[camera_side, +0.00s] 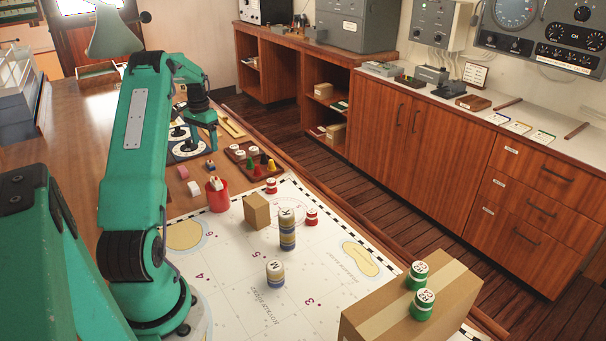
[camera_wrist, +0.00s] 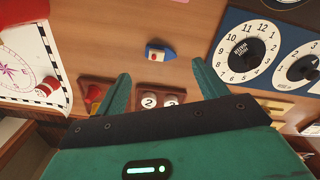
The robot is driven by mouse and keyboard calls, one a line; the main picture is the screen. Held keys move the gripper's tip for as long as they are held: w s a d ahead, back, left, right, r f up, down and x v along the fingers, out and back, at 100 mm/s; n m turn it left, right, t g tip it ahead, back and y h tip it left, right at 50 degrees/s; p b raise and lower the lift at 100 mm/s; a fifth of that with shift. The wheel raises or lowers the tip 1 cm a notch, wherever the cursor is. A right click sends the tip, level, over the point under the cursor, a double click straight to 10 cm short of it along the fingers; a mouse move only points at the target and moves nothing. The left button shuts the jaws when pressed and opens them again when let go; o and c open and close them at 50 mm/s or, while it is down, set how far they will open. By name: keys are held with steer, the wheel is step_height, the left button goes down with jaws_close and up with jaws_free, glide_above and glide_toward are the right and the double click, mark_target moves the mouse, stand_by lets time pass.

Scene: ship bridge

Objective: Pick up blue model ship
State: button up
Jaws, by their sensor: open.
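The blue model ship (camera_wrist: 160,53) is small, with a pale deck and a red spot, and lies on the brown wooden table. In the wrist view it is just beyond the gap between my fingertips. In the side view the small blue piece (camera_side: 210,165) lies on the table near the red cup. My gripper (camera_wrist: 165,84) is open and empty, with one green finger on each side of the gap. In the side view my gripper (camera_side: 212,143) hangs above the table behind the ship, and its fingers are partly hard to make out.
A blue board with white dials (camera_wrist: 240,50) is right of the ship in the wrist view. A brown rack (camera_side: 250,160) of pawns and counters stands beside it.

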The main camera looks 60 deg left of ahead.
mark_target(209, 163)
steer(key=shift+f, duration=1.3)
steer(key=shift+f, duration=0.1)
steer(key=shift+d+f, duration=0.1)
steer(key=shift+f, duration=2.35)
steer(key=shift+c, duration=0.4)
jaws_close()
